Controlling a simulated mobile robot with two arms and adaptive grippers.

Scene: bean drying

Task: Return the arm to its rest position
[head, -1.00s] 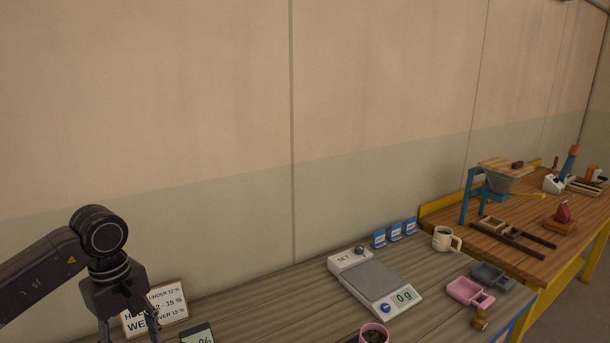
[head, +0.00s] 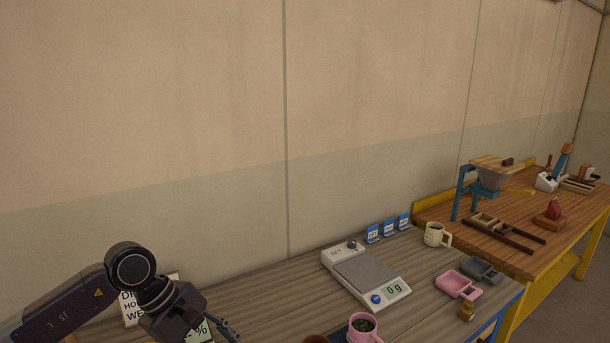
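My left arm comes in from the left, and its gripper (head: 232,335) hangs tilted to the lower right above the wooden bench (head: 265,306). Its fingers overlap in this view and run to the lower edge, so their opening cannot be told. Nothing held shows between them. The gripper partly covers a small display marked "%" (head: 199,333) and stands in front of a framed sign (head: 131,309). My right gripper is out of view.
A scale (head: 365,274) reading 0 g stands mid-bench. A pink mug (head: 364,330) is in front of it. A cream mug (head: 434,235), blue cards (head: 388,227), a pink tray (head: 457,285) and a grey tray (head: 482,268) stand right. A second bench (head: 560,247) lies beyond.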

